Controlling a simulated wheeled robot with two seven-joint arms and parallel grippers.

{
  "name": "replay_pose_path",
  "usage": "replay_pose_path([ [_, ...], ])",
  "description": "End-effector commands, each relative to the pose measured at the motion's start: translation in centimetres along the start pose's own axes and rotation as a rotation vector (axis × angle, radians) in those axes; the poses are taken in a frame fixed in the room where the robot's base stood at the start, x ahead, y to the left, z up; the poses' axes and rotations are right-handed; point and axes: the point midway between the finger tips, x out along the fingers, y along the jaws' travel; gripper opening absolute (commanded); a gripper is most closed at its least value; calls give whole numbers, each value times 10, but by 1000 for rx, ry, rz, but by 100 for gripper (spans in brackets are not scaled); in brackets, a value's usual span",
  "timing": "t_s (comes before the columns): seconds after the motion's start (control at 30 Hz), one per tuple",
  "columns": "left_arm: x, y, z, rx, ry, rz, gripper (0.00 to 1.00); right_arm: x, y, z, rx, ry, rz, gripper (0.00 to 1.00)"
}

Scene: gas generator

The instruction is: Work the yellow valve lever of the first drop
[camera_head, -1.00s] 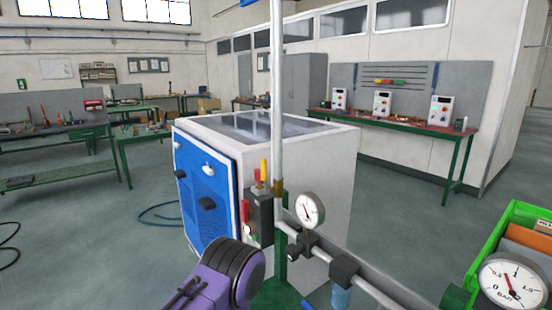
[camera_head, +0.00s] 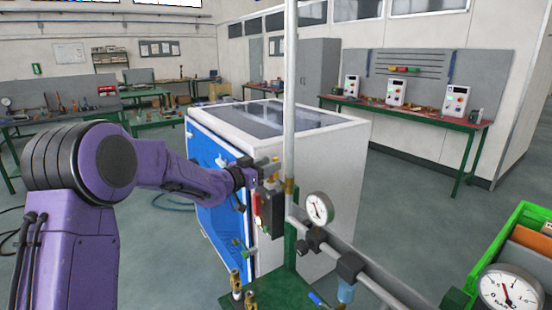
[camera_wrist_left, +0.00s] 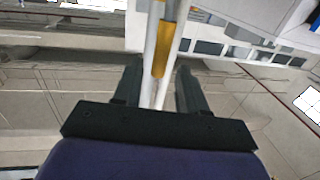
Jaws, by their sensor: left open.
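The yellow valve lever (camera_wrist_left: 163,48) shows in the left wrist view, between my two open fingers, with the pale upright pipe behind it. I cannot tell whether a finger touches it. In the head view my left gripper (camera_head: 268,172) is at the top of the dark valve block (camera_head: 272,207) and mostly hides the yellow lever. My left arm reaches in from the left, in front of the cabinet. My right gripper is not in view.
The white upright pipe (camera_head: 290,100) stands close to the gripper's right. A round gauge (camera_head: 319,208) and a grey rail (camera_head: 385,291) are at its lower right. The blue and white cabinet (camera_head: 338,165) is behind. A green bin (camera_head: 520,216) stands at right.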

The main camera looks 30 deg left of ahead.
Motion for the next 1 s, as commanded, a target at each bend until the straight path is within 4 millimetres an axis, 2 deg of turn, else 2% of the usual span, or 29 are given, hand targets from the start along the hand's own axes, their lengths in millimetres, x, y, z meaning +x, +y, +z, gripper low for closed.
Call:
replay_pose_path([
  [0.1, 22, 0, -2, 0, -2, 1, 41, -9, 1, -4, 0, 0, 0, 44],
  [0.2, 32, 0, -1, -1, 0, 0, 41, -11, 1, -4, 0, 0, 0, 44],
  [0.5, 37, 1, 0, -2, 1, 0, 41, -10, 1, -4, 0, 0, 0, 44],
  [0.57, 37, 1, 0, -2, 1, 0, 25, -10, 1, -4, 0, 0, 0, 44],
  [0.63, 37, 1, 0, -2, 1, 0, 2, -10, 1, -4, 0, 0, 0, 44],
  [0.67, 37, 1, 0, -2, 1, 0, 0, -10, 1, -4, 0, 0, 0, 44],
  [1.0, 42, 5, 2, 28, 6, 5, 0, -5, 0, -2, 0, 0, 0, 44],
])
